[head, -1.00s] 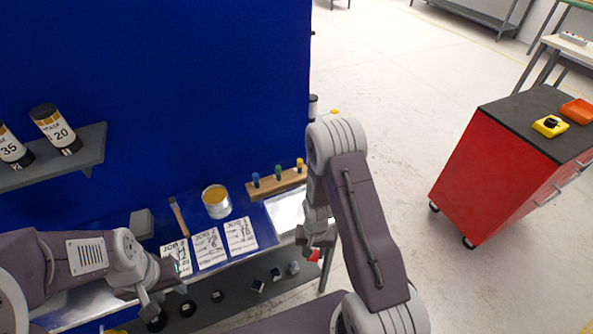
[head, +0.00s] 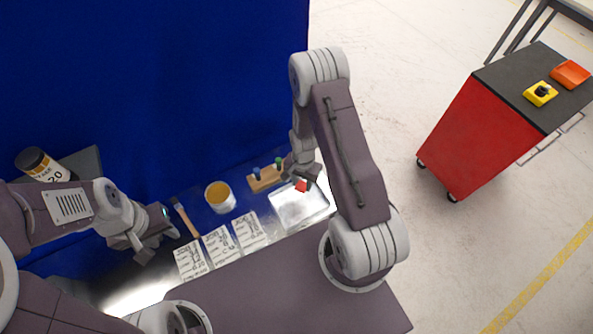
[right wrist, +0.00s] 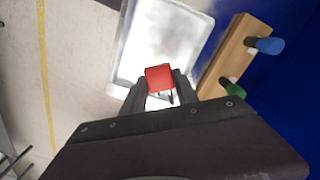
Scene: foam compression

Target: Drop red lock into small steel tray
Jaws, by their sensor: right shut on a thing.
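The red lock (head: 301,186) is a small red block held at the tips of my right gripper (head: 304,178). In the right wrist view the red lock (right wrist: 159,77) sits between the two dark fingers of my right gripper (right wrist: 160,85), which is shut on it. The small steel tray (head: 290,214) lies on the bench; in the head view the lock appears over its far part. The tray (right wrist: 130,62) also shows behind the lock in the right wrist view. My left gripper (head: 145,247) is at the left over the bench; its fingers look spread and empty.
A wooden rack (head: 262,182) with blue and green pegs stands just left of the tray. A can (head: 218,197), a brush (head: 184,217) and several job cards (head: 221,246) lie further left. A blue panel (head: 160,80) rises behind. A red cart (head: 470,140) stands off right.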

